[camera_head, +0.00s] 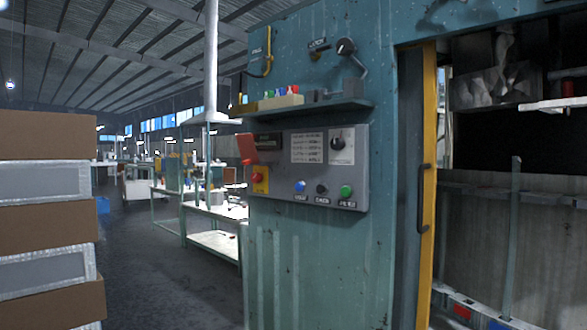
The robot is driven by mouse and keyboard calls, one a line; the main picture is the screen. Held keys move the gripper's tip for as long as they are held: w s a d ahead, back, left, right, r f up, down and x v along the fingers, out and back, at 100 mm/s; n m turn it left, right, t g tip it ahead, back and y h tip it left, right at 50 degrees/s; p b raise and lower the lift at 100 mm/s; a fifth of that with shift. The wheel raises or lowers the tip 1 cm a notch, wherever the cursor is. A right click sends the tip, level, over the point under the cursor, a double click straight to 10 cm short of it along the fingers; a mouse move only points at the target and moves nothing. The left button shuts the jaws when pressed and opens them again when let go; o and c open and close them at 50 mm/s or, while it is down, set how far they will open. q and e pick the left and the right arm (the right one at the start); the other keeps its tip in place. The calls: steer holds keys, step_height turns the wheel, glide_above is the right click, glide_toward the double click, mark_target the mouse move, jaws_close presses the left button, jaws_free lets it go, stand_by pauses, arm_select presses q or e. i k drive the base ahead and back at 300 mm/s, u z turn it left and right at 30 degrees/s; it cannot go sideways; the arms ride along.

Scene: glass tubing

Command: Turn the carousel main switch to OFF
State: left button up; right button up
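A grey control panel (312,168) is fixed to the teal machine wall. At its lower left is a red knob on a yellow plate (260,179), the look of a main switch; its setting is too small to read. At the panel's upper right is a black rotary knob (337,143) on a white plate. A blue button (300,187), a dark button (321,188) and a green button (346,191) sit along the bottom. A tilted red piece (246,149) sticks out at the upper left edge. Neither of my grippers is in view.
A shelf (330,106) with small coloured items juts out above the panel. A black lever knob (345,47) is higher up. A yellow door edge with a handle (425,190) is at right. Stacked boxes (45,215) stand at left. The floor (165,265) between is clear.

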mark_target(256, 178)
steer(key=u, duration=0.55)
steer(key=k, duration=1.3)
steer(key=u, duration=0.95)
steer(key=i, duration=4.75)
steer(key=z, duration=1.25)
steer(key=i, duration=1.3)
steer(key=z, duration=1.3)
